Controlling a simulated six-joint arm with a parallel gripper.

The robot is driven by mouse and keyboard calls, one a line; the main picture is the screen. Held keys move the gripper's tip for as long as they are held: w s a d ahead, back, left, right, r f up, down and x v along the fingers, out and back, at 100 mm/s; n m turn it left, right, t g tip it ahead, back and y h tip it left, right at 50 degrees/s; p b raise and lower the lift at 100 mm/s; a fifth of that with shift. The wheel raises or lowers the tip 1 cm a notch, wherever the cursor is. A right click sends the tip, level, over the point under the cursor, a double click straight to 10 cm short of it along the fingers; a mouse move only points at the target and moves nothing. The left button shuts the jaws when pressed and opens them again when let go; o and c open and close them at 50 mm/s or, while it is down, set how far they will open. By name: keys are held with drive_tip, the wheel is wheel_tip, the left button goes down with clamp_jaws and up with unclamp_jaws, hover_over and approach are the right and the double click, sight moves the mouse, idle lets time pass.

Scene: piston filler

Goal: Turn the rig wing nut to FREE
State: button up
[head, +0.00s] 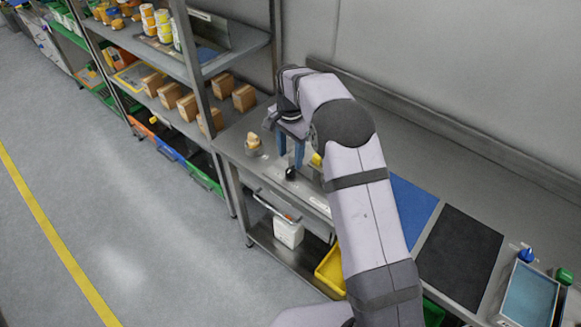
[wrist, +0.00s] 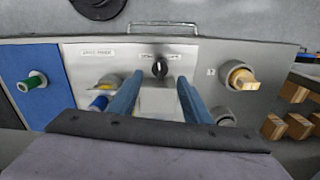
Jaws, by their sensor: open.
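A small black winged knob (wrist: 160,66), which looks like the wing nut, sits at the far end of a pale grey block in the wrist view. Its wing points roughly up and down in the picture. A white label above it is too small to read. The black knob also shows in the head view (head: 290,173), below my fingers. My gripper (wrist: 160,77) has two blue fingers, open and empty. They stand on either side of the pale block, with the knob between the tips in the picture. I cannot tell whether they touch it. In the head view my gripper (head: 290,161) points down over the bench.
A tan piece in a grey cup (wrist: 242,80) stands to the right. A green knob (wrist: 32,82) on a blue panel, a yellow part (wrist: 108,82) and a blue part (wrist: 98,103) are to the left. Shelves with tan boxes (head: 187,107) stand beside the bench.

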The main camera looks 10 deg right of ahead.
sight(290, 171)
drive_tip(key=shift+f+p, duration=1.15)
drive_tip(key=shift+f, duration=2.2)
drive_tip(key=c, duration=1)
drive_tip(key=shift+c, duration=0.2)
